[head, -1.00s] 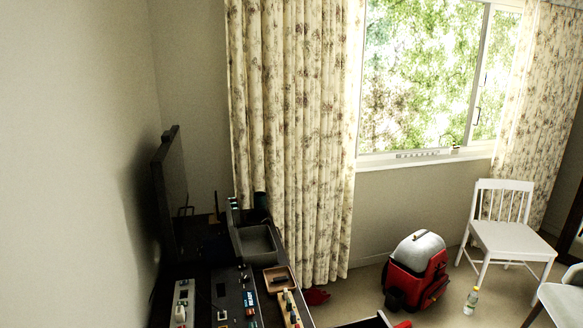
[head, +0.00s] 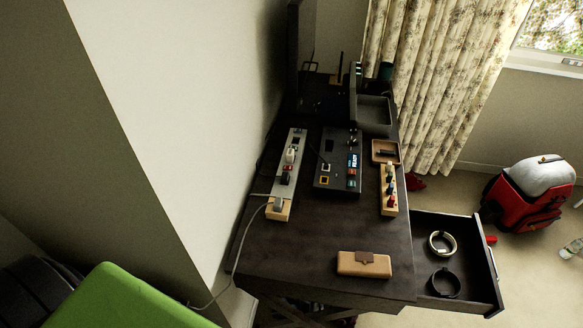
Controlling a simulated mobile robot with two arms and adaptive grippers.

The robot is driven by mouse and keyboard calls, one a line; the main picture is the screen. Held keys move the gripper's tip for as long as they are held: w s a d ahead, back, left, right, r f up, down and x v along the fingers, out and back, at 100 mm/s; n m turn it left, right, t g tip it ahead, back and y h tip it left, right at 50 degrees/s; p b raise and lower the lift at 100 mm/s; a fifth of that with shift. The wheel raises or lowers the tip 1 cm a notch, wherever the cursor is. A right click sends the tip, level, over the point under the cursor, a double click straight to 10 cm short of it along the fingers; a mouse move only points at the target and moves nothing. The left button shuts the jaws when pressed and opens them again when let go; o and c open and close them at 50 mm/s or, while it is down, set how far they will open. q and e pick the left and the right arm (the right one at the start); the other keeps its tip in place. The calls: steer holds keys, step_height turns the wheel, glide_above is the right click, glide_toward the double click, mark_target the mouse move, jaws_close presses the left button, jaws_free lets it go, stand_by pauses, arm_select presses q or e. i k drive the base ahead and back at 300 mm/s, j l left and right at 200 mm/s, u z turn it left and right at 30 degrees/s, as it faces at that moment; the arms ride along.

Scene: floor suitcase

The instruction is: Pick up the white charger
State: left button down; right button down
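A power strip (head: 294,140) lies on the dark desk (head: 320,235), close to the wall. A small white block, which looks like the white charger (head: 291,155), is seated on the upper half of the strip. A dark plug (head: 286,177) sits just below it. A pale plug (head: 278,205) with a grey cord is at the strip's near end. Neither of my grippers shows in the head view.
A dark control box (head: 336,180) lies right of the strip, then a wooden block with pegs (head: 388,200). A tan case (head: 364,264) lies near the desk's front. An open drawer (head: 456,225) holds two rings. A green object (head: 125,300) fills the lower left.

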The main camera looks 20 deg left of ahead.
mark_target(290, 153)
steer(key=i+l+u, duration=0.1)
steer(key=i+u, duration=0.15)
steer(key=u, duration=0.25)
steer(key=i+l+u, duration=0.2)
steer(key=u, duration=0.3)
steer(key=k+l, duration=0.2)
steer(key=l, duration=0.15)
steer(key=k+l+u, duration=0.1)
steer(key=l, duration=0.25)
steer(key=k+l+u, duration=0.1)
steer(key=k+l, duration=0.15)
